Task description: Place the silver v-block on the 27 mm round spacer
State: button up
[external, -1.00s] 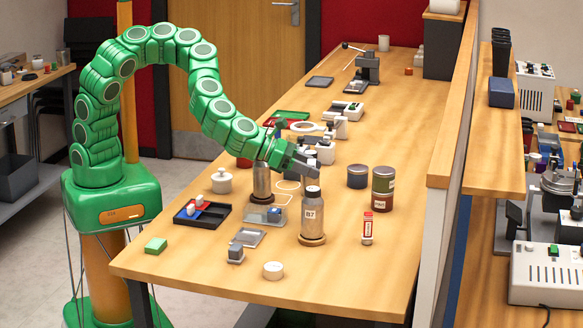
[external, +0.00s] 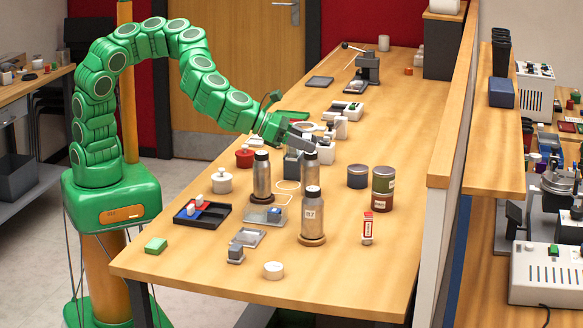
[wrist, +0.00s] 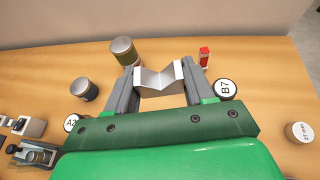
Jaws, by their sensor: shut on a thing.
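My gripper (wrist: 160,86) is shut on the silver v-block (wrist: 158,78), whose V notch shows between the two grey fingers in the wrist view. In the external view my gripper (external: 302,138) is above the middle of the table, behind the metal bottles; I cannot make out the v-block clearly there. The 27 mm round spacer (external: 274,270) is a low white disc near the table's front edge, well away from my gripper. Its label shows at the right edge of the wrist view (wrist: 299,132). Its top is bare.
Metal bottles, including the one marked B7 (external: 312,215), stand between my gripper and the spacer. Two cans (external: 383,187) and a red-and-white box (external: 367,228) are to the right.

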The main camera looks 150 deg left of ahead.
jog(key=w+d+n+g+y, duration=0.1)
jog(key=w+d, duration=0.3)
jog(key=d, duration=0.8)
jog(key=w+d+n+g, duration=0.1)
jog(key=w+d, duration=0.2)
jog(key=d, duration=1)
send_over(272, 266)
jog(key=shift+s+d+f, duration=0.1)
jog(key=shift+s+f, duration=0.05)
jog(key=shift+f, duration=3.4)
jog(key=shift+s+f, duration=0.15)
jog(key=shift+f, duration=3.4)
jog(key=shift+w+f, duration=0.2)
jog(key=shift+f, duration=0.05)
jog(key=shift+w+f, duration=0.1)
jog(key=shift+f, duration=1.5)
